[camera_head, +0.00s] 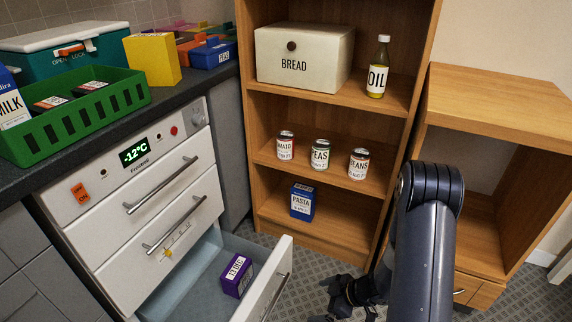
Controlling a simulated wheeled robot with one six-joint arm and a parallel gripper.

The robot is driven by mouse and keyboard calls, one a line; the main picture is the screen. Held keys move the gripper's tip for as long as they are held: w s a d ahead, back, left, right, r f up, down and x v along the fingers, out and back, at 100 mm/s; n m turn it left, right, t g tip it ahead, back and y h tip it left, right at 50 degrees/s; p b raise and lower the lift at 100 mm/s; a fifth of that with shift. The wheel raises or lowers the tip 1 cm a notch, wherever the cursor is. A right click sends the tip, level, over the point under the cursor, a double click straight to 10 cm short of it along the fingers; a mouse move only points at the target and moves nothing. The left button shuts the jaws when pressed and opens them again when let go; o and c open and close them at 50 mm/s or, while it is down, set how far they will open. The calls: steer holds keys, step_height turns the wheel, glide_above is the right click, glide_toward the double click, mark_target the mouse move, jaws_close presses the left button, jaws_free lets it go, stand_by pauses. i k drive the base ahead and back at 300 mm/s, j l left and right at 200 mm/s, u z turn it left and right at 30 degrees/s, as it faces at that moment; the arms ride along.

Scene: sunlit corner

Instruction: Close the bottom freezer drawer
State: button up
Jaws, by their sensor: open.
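The white freezer (93,199) stands under the dark counter at the left, its display reading -12°C. Its bottom drawer (255,289) is pulled out, with its front panel and grey handle facing right. A purple box (237,275) lies inside the drawer, on its floor. The two drawers above, the top one (140,195) and the middle one (175,235), are shut. My gripper (335,298) is low at the bottom of the picture, to the right of the open drawer's front and apart from it. Its dark fingers look empty and are partly cut off by the picture's edge.
A wooden shelf (285,205) behind holds a bread bin (305,54), an oil bottle (379,67), several cans and a blue pasta box (302,202). A wooden cabinet (500,98) stands right. A green crate (75,120) sits on the counter. Some tiled floor shows between drawer and shelf.

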mark_target(257, 305)
steer(key=u, duration=1.8)
steer(key=l, duration=1.1)
